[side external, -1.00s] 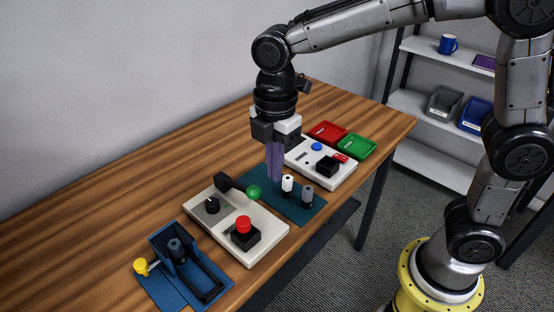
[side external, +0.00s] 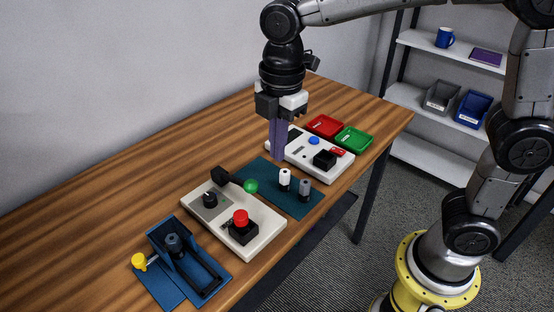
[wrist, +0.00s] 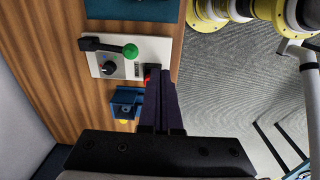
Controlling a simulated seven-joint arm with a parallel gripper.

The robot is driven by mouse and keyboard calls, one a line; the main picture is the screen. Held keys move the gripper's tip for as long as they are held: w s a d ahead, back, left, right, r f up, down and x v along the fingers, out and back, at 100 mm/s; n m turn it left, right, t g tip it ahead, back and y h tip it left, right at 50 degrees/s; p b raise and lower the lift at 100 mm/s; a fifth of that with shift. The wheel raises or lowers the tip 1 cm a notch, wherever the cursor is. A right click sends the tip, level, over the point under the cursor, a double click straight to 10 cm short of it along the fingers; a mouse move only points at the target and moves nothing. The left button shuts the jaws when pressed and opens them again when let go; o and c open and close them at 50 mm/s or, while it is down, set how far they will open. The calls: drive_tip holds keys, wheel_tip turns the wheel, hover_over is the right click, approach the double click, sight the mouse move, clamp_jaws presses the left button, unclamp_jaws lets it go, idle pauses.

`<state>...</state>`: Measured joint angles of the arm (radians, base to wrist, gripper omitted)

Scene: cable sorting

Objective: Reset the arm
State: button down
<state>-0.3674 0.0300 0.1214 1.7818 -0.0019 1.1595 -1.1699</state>
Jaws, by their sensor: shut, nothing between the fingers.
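My gripper (side external: 278,155) hangs above the wooden table (side external: 120,210), fingers pointing down, shut with nothing between them. In the side view it is over the area by the teal mat (side external: 262,175) and the far white panel (side external: 292,152). The fingers look clear of the table things, though the exact height is hard to judge. In the wrist view the closed fingers (wrist: 160,90) point up the picture and cover part of the near white panel (wrist: 150,47).
The near panel has a green-knobbed lever (side external: 250,187), a black dial (side external: 209,199) and a red button (side external: 240,217). A white cylinder (side external: 284,178) and grey cylinder (side external: 305,188) stand on the mat. Red (side external: 325,125) and green (side external: 354,139) trays sit behind. A blue fixture (side external: 185,262) stands at front left.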

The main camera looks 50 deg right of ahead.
drive_tip(key=s+d+r+m+t, duration=0.3)
drive_tip(key=s+d+r+m, duration=0.25)
drive_tip(key=s+d, duration=0.3)
drive_tip(key=s+d+f+m+t, duration=0.2)
drive_tip(key=s+d+f+m, duration=0.2)
drive_tip(key=s+m, duration=0.4)
drive_tip(key=f+m, duration=0.1)
drive_tip(key=m, duration=0.3)
